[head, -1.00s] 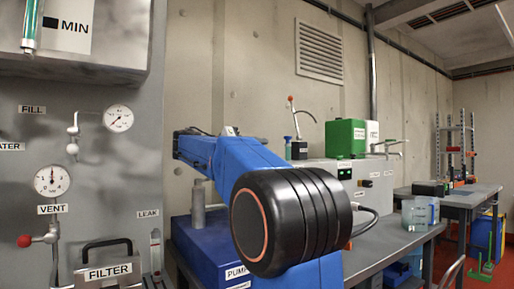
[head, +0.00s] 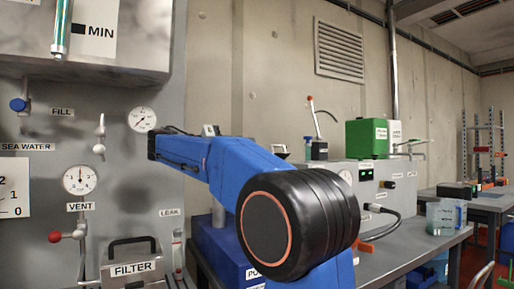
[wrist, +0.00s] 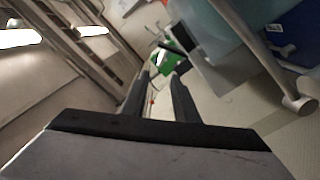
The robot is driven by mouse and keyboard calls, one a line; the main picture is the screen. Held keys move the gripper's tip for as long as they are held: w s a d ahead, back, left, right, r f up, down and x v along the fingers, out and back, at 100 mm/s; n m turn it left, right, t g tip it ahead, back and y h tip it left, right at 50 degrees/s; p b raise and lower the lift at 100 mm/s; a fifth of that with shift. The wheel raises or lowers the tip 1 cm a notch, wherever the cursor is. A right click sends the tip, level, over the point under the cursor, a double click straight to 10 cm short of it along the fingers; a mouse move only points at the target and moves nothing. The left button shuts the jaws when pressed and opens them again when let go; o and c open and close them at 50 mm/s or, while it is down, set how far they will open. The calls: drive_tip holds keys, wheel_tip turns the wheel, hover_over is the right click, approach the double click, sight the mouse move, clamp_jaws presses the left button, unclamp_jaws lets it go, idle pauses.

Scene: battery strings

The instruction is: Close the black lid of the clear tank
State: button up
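A clear, pale blue container (head: 440,217), which may be the clear tank, stands on the grey bench at the right of the head view. I cannot make out a black lid on it. My gripper is out of sight in the head view, where my blue arm fills the middle. In the wrist view the two dark fingers of my gripper (wrist: 163,85) are apart, with an empty gap between them. A green object (wrist: 161,64) with a dark part above it shows beyond the fingertips, apart from them.
A grey panel with gauges (head: 80,180) and a black-handled FILTER box (head: 134,268) is close on the left. A blue pump box (head: 225,245) lies behind my arm. A green box (head: 366,139) sits on a grey unit. The grey bench (head: 400,245) has free room in front.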

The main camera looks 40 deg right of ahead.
drive_tip(key=shift+v, duration=2.1)
drive_tip(key=c, duration=0.4)
drive_tip(key=d+r+n, duration=0.1)
drive_tip(key=d, duration=0.2)
drive_tip(key=w+d+r+n, duration=0.1)
drive_tip(key=d, duration=0.2)
drive_tip(key=w+d+r+n, duration=0.1)
drive_tip(key=d, duration=0.3)
drive_tip(key=shift+w, duration=0.25)
clamp_jaws()
drive_tip(key=shift+s+d+f, duration=0.3)
drive_tip(key=shift+s+d, duration=0.55)
drive_tip(key=shift+d, duration=0.4)
drive_tip(key=shift+s+d+f, duration=0.35)
drive_tip(key=shift+s+d, duration=0.5)
drive_tip(key=shift+d, duration=0.45)
drive_tip(key=shift+s+d+f, duration=0.3)
drive_tip(key=shift+s+d, duration=0.55)
drive_tip(key=shift+d, duration=0.4)
